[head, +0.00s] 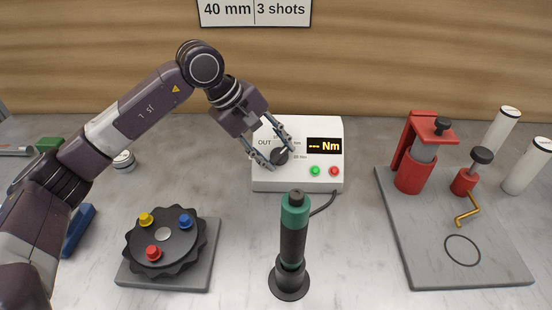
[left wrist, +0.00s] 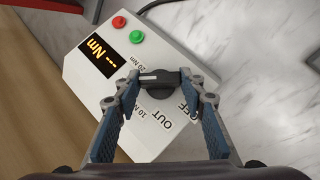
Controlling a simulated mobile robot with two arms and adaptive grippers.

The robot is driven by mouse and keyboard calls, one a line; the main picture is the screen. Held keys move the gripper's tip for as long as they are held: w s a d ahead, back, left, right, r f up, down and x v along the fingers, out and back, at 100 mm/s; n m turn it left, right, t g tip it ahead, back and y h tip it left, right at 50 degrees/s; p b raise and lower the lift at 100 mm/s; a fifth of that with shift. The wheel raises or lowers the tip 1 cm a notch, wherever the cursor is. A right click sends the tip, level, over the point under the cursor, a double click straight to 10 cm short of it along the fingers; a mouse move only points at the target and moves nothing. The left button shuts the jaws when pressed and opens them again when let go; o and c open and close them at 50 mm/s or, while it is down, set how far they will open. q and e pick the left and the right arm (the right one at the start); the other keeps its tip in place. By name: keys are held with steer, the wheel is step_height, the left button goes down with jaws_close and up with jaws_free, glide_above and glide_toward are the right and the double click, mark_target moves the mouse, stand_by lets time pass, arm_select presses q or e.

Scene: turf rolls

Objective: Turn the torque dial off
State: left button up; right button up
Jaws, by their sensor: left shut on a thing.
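The torque dial (head: 279,157) is a black knob on the front of a white control box (head: 262,184). Its display reads "--- Nm". My left gripper (head: 279,158) is shut on the dial, one finger on each side. In the left wrist view the dial (left wrist: 160,83) sits between the fingertips, with a white mark at its left end, on the side of the "20 Nm" label. The labels "OUT", "OFF" and part of "10 Nm" also show there. My right gripper is in neither view.
A green-and-black screwdriver (head: 293,235) stands upright in front of the box, with a cable behind it. A black fixture with coloured knobs (head: 164,240) is at left. A grey plate (head: 410,265) with red fixtures is at right. The box has green and red buttons.

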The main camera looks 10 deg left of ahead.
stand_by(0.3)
arm_select(q)
steer(key=o, duration=1.2)
steer(key=shift+c, duration=0.2)
steer(key=v, duration=1.2)
steer(key=shift+a, duration=0.2)
